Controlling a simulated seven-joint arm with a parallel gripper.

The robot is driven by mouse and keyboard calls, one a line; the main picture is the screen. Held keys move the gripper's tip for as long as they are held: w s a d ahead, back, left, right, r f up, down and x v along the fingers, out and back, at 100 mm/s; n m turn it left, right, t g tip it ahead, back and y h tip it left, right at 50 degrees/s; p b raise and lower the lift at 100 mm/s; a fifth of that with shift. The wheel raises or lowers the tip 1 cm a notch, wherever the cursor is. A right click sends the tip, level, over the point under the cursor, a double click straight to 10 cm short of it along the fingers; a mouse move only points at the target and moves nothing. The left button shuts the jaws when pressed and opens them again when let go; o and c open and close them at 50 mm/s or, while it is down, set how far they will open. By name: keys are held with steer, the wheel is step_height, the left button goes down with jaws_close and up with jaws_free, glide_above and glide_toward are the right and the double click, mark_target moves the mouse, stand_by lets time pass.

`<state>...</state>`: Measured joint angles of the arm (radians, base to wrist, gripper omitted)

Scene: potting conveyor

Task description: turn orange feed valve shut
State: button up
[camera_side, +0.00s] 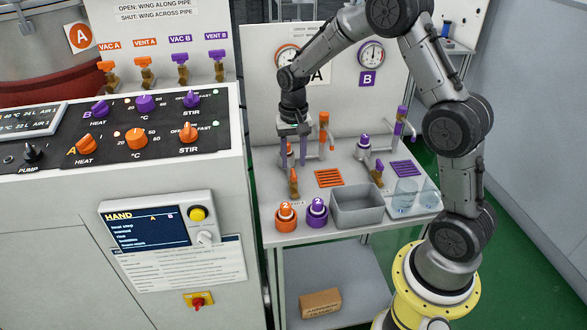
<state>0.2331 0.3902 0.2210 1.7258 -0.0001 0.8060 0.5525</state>
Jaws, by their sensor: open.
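My gripper (293,158) points straight down over the left part of the bench, with its fingers apart. Below it is a small brass valve with an orange wing (294,184), which looks like the orange feed valve. The fingertips appear just above or around its top; I cannot tell whether they touch it. The wing's angle to its pipe is too small to read. A similar brass valve with a purple part (377,173) stands to the right.
An orange upright tube (324,122) and a purple one (401,122) stand behind. Bottles numbered 2, orange (286,217) and purple (317,212), stand at the front beside a grey bin (357,215). Clear containers (405,192) stand right. The control cabinet (190,175) borders the left.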

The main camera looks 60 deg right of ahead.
mark_target(294, 172)
steer(key=shift+f, duration=1.9)
steer(key=shift+c, duration=0.3)
jaws_close()
